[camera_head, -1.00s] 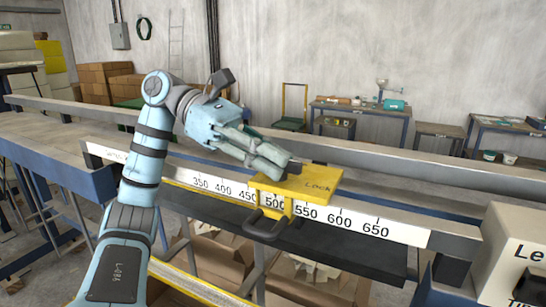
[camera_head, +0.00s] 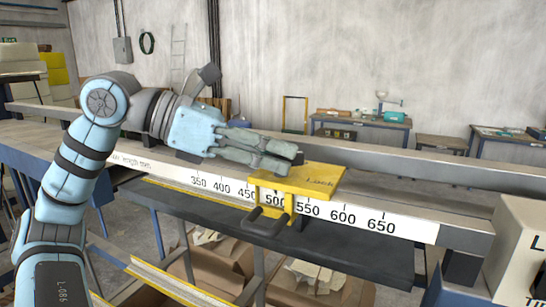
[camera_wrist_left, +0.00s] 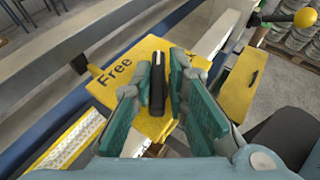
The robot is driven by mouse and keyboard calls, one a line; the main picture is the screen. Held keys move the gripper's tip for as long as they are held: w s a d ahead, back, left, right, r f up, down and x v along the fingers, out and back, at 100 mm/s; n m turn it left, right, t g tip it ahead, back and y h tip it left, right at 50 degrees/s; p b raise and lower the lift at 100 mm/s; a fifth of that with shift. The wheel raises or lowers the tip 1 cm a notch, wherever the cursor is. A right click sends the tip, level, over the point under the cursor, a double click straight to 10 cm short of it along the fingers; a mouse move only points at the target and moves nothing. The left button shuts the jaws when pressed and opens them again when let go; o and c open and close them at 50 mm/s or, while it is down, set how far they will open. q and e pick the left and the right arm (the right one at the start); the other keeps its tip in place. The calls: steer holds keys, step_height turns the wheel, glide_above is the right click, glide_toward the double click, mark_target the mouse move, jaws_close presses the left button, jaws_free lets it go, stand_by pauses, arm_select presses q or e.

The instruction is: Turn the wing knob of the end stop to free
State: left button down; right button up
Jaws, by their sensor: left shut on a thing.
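The black wing knob (camera_wrist_left: 158,85) stands on the plate between the two words. My left gripper (camera_head: 292,158) is over the end stop, shut on the wing knob. Its green-padded fingers (camera_wrist_left: 165,88) flank the knob in the wrist view. My right gripper is not in view.
The rail with its white number scale (camera_head: 345,216) runs left to right. A dark handle (camera_head: 266,222) hangs from the front of the end stop. A pale machine block (camera_head: 525,250) stands at the right. Cardboard boxes (camera_head: 215,262) lie below.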

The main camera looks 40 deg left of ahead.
arm_select(q)
steer(key=n+y, duration=0.1)
steer(key=n+t+y+p, duration=0.1)
steer(key=y, duration=0.1)
steer(key=shift+s+d+r+n, duration=0.1)
steer(key=shift+d+r+n, duration=0.05)
steer(key=shift+n, duration=0.25)
steer(key=shift+n+t+y+p, duration=0.5)
steer(key=shift+n+y+p, duration=0.3)
steer(key=shift+y+p, duration=0.25)
steer(key=shift+n+y+p, duration=0.3)
steer(key=shift+n+y, duration=0.5)
steer(key=shift+y, duration=0.05)
steer(key=shift+f+n+y+b, duration=0.4)
steer(key=shift+n+y+b, duration=0.1)
steer(key=shift+b, duration=0.45)
steer(key=shift+d+r+n+y+b, duration=0.1)
steer(key=shift+d+n+y+b, duration=0.2)
steer(key=shift+n+y+b, duration=0.15)
steer(key=c, duration=1.7)
jaws_free()
steer(key=shift+o, duration=0.3)
steer(key=shift+a, duration=0.15)
